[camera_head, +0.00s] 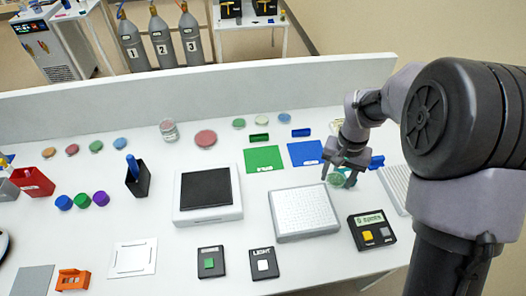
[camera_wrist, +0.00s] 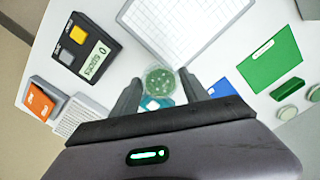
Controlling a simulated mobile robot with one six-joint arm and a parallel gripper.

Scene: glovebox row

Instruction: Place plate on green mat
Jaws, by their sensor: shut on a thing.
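My gripper (camera_head: 340,176) is shut on a small round clear plate with green contents (camera_wrist: 160,80). The plate shows between the two fingers in the wrist view and under the gripper in the head view (camera_head: 336,180). It looks held above the table, just right of the white gridded device's far corner. The green mat (camera_head: 265,159) lies flat on the table, left of the gripper, with a small white label and nothing on it. It also shows at the right in the wrist view (camera_wrist: 270,62).
A blue mat (camera_head: 306,153) lies between the green mat and my gripper. The white gridded device (camera_head: 303,212) and a black display box (camera_head: 371,231) stand nearer. Small green (camera_head: 259,137) and blue (camera_head: 301,132) blocks stand behind the mats. Several other dishes line the back.

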